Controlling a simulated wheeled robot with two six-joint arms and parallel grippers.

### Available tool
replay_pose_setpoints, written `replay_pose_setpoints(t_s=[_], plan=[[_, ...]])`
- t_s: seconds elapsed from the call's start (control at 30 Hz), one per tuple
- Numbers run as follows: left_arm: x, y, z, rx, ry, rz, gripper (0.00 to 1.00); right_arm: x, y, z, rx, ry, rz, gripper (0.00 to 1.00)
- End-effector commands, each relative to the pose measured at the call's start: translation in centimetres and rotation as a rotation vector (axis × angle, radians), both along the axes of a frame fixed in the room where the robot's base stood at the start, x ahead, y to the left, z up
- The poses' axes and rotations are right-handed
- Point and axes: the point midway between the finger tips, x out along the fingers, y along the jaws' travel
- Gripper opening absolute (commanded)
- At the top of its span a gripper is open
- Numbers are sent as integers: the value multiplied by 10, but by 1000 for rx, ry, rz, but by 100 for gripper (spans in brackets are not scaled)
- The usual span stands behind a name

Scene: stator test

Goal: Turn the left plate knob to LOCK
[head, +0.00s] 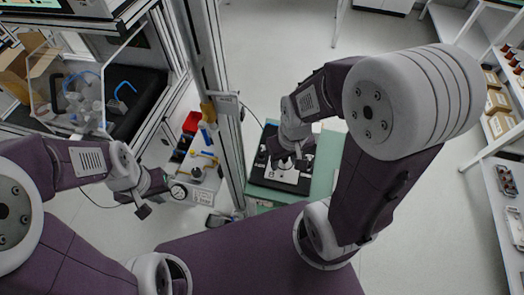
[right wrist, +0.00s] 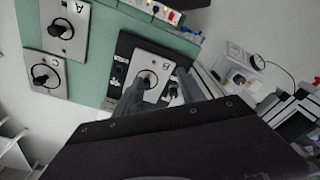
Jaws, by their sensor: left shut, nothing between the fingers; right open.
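In the right wrist view, a pale plate marked B (right wrist: 158,68) carries a round dark knob (right wrist: 147,79) on a black base. Plate A (right wrist: 77,45) and plate C (right wrist: 50,61) also carry dark knobs. The pictures do not make clear which is the left plate, and LOCK lettering is unreadable. My right gripper (right wrist: 160,80) is open over plate B, with its fingers partly covering it; contact with the knob cannot be told. In the head view my right gripper (head: 297,160) is above the black base (head: 262,180). My left gripper (head: 144,212) is shut and empty, far left.
The plates stand on a green work surface (head: 325,165). A metal upright (head: 226,130) rises between my arms. Shelves stand at the far right, beyond open floor.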

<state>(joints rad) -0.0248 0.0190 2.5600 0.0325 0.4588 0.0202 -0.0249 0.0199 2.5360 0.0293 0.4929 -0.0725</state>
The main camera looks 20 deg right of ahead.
Motion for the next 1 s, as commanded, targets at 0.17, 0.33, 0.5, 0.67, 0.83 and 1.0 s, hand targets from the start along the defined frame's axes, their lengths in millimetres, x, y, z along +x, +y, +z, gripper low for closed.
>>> replay_pose_setpoints(t_s=[0.17,0.33,0.5,0.67,0.83,1.0], plan=[[0,0,5,0,0,0,0,88,7,14,-29,-29,238,47],[0,0,10,0,0,0,0,136,20,-16,-38,26,345,47],[0,0,12,0,0,0,0,130,26,-44,-33,89,361,47],[0,0,12,0,0,0,0,130,27,-50,-33,91,362,47],[0,0,15,0,0,0,0,128,26,-82,-32,97,361,47],[0,0,17,0,0,0,0,129,26,-115,-33,93,360,47]])
